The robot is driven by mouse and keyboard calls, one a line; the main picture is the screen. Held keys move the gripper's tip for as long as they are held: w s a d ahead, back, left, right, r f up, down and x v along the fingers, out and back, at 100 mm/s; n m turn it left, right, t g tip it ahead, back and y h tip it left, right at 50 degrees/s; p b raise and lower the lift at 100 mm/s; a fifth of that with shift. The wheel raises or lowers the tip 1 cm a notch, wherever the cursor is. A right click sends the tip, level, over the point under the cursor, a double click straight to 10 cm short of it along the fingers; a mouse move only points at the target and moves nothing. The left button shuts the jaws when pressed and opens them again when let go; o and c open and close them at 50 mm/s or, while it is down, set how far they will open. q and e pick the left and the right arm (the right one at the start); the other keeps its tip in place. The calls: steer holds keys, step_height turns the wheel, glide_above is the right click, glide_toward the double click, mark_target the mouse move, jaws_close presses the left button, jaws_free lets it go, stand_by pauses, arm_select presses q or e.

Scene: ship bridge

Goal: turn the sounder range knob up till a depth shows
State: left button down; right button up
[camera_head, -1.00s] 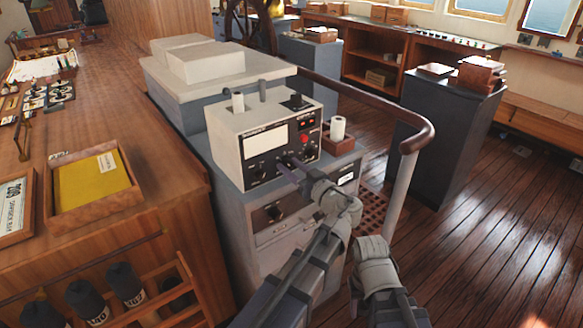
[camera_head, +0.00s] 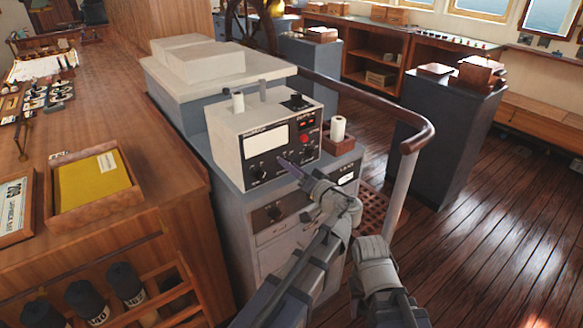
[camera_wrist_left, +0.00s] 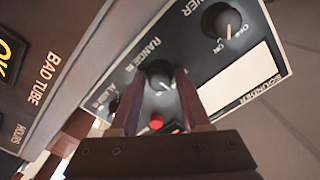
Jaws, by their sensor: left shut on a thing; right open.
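The sounder (camera_head: 235,165) is a pale box with a black front panel on a grey cabinet. Its screen (camera_head: 266,141) is plain white with no figures visible; the screen also shows in the left wrist view (camera_wrist_left: 240,82). The range knob (camera_wrist_left: 160,73) is black and lies under the label RANGE. My left gripper (camera_head: 283,158) is at the lower panel. In the left wrist view its fingers (camera_wrist_left: 160,90) are on either side of the range knob, shut on it. They hide the knob in the head view. My right arm shows low right of centre, but its fingers are not visible.
A power knob (camera_wrist_left: 221,21) and a red button (camera_wrist_left: 156,121) are close to the range knob. A white roll in a wooden box (camera_head: 338,138) stands right of the sounder. A curved handrail (camera_head: 400,125) is further right. A wooden counter is at left.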

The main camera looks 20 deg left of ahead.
arm_select(q)
steer(key=shift+m, duration=0.6)
steer(key=c, duration=0.5)
jaws_free()
steer(key=shift+s, duration=0.1)
